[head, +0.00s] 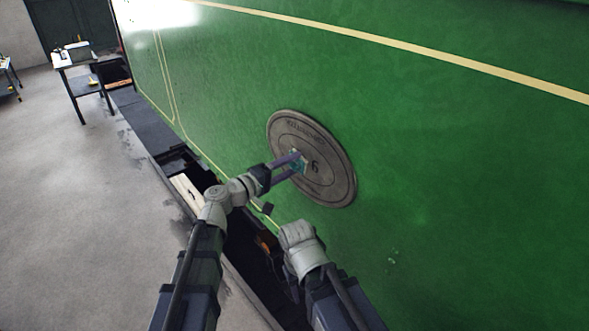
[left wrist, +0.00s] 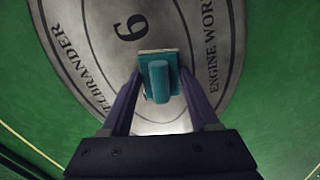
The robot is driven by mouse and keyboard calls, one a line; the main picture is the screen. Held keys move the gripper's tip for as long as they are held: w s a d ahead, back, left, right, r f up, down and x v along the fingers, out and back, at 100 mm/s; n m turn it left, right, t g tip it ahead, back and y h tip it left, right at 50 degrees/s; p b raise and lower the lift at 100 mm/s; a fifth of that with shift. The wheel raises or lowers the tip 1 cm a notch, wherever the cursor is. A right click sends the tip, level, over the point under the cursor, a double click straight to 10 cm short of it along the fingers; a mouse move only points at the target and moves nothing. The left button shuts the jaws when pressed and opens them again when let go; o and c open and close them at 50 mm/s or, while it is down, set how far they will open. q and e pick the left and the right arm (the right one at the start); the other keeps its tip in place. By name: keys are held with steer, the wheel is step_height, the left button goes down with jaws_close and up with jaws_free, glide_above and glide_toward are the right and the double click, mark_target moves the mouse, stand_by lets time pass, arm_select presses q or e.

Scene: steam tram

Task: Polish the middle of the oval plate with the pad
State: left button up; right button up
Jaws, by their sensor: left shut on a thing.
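The oval plate (head: 330,183) is grey metal with a dark rim line, raised lettering and a 6, fixed on the green tram side. It also fills much of the left wrist view (left wrist: 92,55). My left gripper (head: 296,165) is shut on the pad, a teal block with a pale beige face (left wrist: 158,76). The pad is at the plate's middle, beside the 6. I cannot tell whether its face touches the metal. A brighter patch shows on the plate between the fingers in the left wrist view.
The green tram side (head: 440,130) with a cream stripe fills the right. A dark running board (head: 140,118) and open gaps lie along its lower edge. A small table (head: 80,62) with items stands far left.

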arm_select(q)
steer(key=shift+w, duration=0.1)
steer(key=w+a, duration=0.2)
steer(key=shift+w+a, duration=0.1)
steer(key=shift+w, duration=0.25)
stand_by(0.3)
steer(key=v, duration=0.6)
stand_by(0.4)
steer(key=v, duration=0.3)
stand_by(0.3)
stand_by(0.4)
